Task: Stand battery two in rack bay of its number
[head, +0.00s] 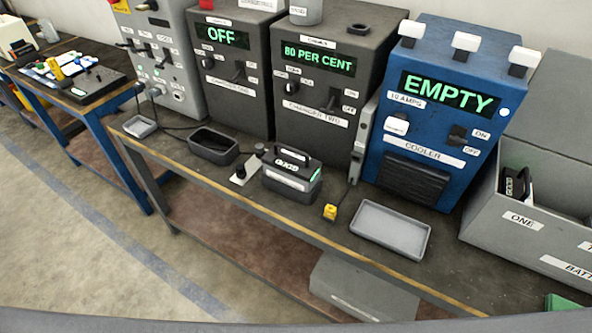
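A dark battery (291,178) with a top handle, a "GOOD" label and a green strip at its right end stands upright on the bench, in front of charger two (322,85). Any number on it is too small to read. The grey battery rack (487,225) is at the right edge, partly cut off. Its left bay is marked "ONE", and another dark battery (515,188) stands inside at that end. Labels further right are cut off, so the bay for two cannot be read fully. Neither of my grippers is in view.
The blue cooler (430,130) reads "EMPTY". Charger one (234,75) reads "OFF"; charger two reads "80 PER CENT". A yellow plug (330,212) on a cable and an empty grey tray (391,229) lie on the bench (460,268). A dark open holder (213,146) sits left of the battery.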

